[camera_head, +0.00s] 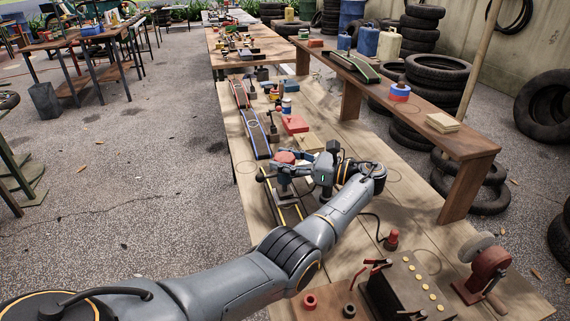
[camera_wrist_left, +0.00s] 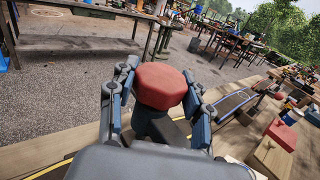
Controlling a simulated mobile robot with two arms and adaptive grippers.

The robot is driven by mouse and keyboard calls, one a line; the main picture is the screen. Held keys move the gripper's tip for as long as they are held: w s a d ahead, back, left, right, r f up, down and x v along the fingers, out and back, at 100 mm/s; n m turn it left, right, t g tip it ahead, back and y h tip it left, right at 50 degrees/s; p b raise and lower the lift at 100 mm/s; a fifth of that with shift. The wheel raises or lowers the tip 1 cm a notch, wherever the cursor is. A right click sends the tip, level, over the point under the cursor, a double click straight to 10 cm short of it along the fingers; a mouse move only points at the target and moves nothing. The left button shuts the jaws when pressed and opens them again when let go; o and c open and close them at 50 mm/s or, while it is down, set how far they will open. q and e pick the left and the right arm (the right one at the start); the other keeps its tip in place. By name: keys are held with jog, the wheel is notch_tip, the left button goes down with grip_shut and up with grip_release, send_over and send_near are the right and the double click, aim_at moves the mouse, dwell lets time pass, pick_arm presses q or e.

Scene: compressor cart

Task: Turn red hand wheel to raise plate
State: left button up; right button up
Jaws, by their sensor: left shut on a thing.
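The red hand wheel (camera_head: 286,157) is a rounded red knob on a dark stem, on the wooden bench. In the left wrist view the hand wheel (camera_wrist_left: 160,86) fills the middle, upright between the two fingers. My left gripper (camera_head: 284,168) reaches over the bench from the right side of the wheel and is shut on it. In the wrist view the blue pads of the gripper (camera_wrist_left: 160,76) lie on either side of the wheel. The plate cannot be made out clearly; the gripper and arm hide much of what is below the wheel. My right gripper is not seen.
Beyond the wheel, a red box (camera_head: 294,124) and a blue-edged track piece (camera_head: 256,134) lie on the bench. Nearer are a dark box with yellow buttons (camera_head: 408,285) and a red grinder (camera_head: 487,272). A raised shelf (camera_head: 440,132) runs along the right.

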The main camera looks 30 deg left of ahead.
aim_at(284, 155)
pick_arm(q)
jog(key=o, duration=1.2)
jog(key=shift+a, duration=0.1)
jog(key=shift+c, duration=0.2)
jog(key=shift+r, duration=0.1)
notch_tip(284, 155, up, 10)
jog(key=shift+f, duration=0.1)
